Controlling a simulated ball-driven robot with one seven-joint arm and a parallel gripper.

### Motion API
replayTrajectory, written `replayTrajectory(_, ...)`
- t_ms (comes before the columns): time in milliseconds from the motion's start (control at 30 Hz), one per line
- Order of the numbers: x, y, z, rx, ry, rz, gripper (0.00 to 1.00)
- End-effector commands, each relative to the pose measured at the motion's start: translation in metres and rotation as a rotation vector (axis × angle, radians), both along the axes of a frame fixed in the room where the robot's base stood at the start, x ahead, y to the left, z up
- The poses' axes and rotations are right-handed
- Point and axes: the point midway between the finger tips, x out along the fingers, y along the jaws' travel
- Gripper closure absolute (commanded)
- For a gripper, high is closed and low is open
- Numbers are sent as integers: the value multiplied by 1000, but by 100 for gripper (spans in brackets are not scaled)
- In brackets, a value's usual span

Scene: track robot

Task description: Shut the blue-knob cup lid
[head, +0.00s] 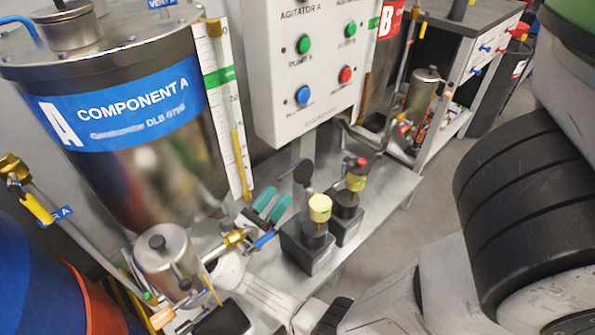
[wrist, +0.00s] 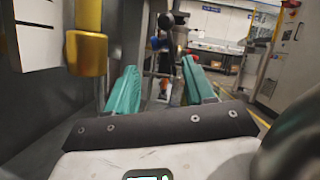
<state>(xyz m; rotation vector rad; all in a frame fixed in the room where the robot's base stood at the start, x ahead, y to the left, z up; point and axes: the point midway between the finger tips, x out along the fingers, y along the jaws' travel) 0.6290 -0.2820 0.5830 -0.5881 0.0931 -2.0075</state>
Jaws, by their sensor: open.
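My gripper (head: 277,197) has two teal fingers, spread apart with nothing between them; they also show in the wrist view (wrist: 160,84). It is left of two dark cup-like units on the bench. The nearer unit (head: 308,246) has a yellow top (head: 320,207); the farther one (head: 346,216) has a yellow and red top (head: 357,170). A dark round disc (head: 303,173), possibly a raised lid, stands just behind the nearer unit, right of my fingers and apart from them. A blue handle-like piece (head: 265,240) lies by a brass fitting; I cannot tell whether it is the lid's knob.
A steel tank marked Component A (head: 140,175) stands left. A control box (head: 310,75) hangs above the bench (head: 385,195). A small steel canister (head: 165,258) stands in front. A brass cylinder (wrist: 87,53) is close left in the wrist view.

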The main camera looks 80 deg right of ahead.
Motion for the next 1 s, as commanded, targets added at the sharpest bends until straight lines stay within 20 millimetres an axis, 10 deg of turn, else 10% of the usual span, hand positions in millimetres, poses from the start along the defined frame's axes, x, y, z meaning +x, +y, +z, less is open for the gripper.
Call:
replayTrajectory(500, -31, -69, 29, 2, 0, -3, 47)
replayTrajectory(1000, -34, -75, 32, 2, 2, -1, 55)
